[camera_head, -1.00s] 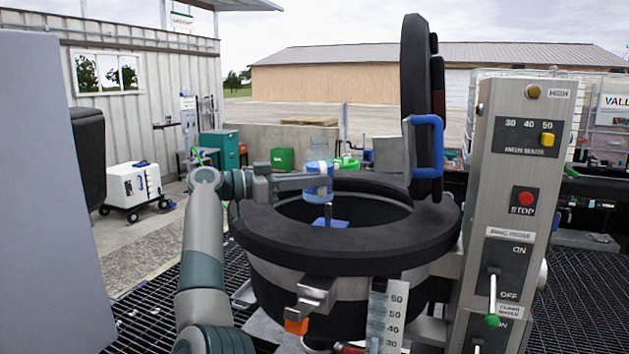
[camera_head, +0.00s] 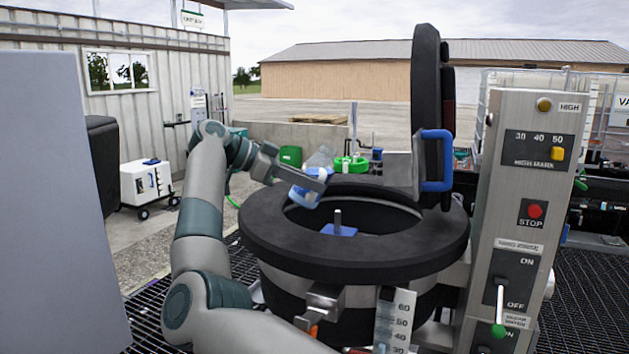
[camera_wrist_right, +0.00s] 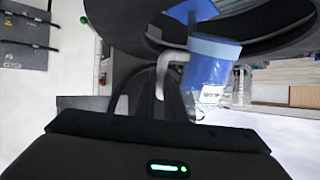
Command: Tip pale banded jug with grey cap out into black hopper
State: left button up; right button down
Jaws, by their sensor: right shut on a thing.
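The jug (camera_head: 307,187), pale and see-through with blue bands, is tilted over the far left rim of the black hopper (camera_head: 262,238). Its clear end (camera_head: 322,156) points up and to the right. I cannot make out a grey cap. My right gripper (camera_head: 318,178) is shut on the jug. In the right wrist view the jug (camera_wrist_right: 214,68) shows its blue band and a pale label, with the hopper's dark rim (camera_wrist_right: 285,22) behind it. The hopper is open, with a blue piece and a grey post (camera_head: 338,230) inside. My left gripper is out of view.
The hopper's raised black lid (camera_head: 425,90) with a blue handle (camera_head: 437,160) stands at its back right. A steel control column (camera_head: 507,190) with levers is on the right. A grey panel (camera_head: 55,200) fills the left edge. A white wheeled box (camera_head: 147,187) stands behind.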

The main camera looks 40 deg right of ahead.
aim_at(315, 170)
jog(key=shift+w+a+r+m+t+y, duration=0.1)
jog(key=shift+r+m+t+y, duration=0.15)
jog(key=shift+t+y, duration=1.4)
jog(key=shift+s+d+r+m+t+y, duration=0.2)
jog(key=shift+t+y, duration=0.6)
jog(key=shift+y, duration=1.55)
jog(key=shift+w+a+r+m+t+y, duration=0.3)
jog(key=shift+t+y, duration=0.95)
jog(key=shift+y, duration=0.75)
jog(key=shift+s+d+r+t+y+b, duration=0.3)
jog(key=shift+s+d+r+t+y, duration=0.25)
jog(key=shift+y, duration=0.45)
jog(key=shift+d+r, duration=0.1)
